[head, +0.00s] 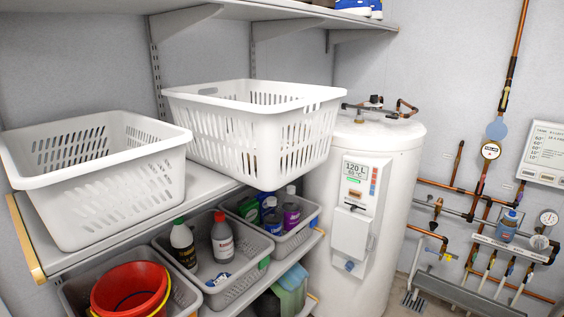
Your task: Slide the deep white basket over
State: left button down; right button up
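Two white slotted baskets sit on the grey upper shelf. The right basket (254,131) is near the water heater, and its right front corner hangs out past the shelf edge. The left basket (112,201) stands nearer to me, at the left end of the shelf. The right basket's rim is close to the left basket's rim at the back, and I cannot tell whether they touch. Both look deep, and I cannot tell for certain which is the deeper. Neither of my grippers is in view.
Grey baskets below hold a red bucket (131,288), bottles (223,240) and detergents (268,209). A white water heater (371,217) stands right of the shelf, close to the right basket. Copper pipes (482,170) run along the right wall. Another shelf (280,10) hangs above.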

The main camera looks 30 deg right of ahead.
aim_at(217, 150)
jog(key=l+u, duration=0.35)
jog(key=l, duration=0.95)
jog(key=l+u, duration=0.35)
jog(key=l, duration=1)
jog(key=k, duration=0.05)
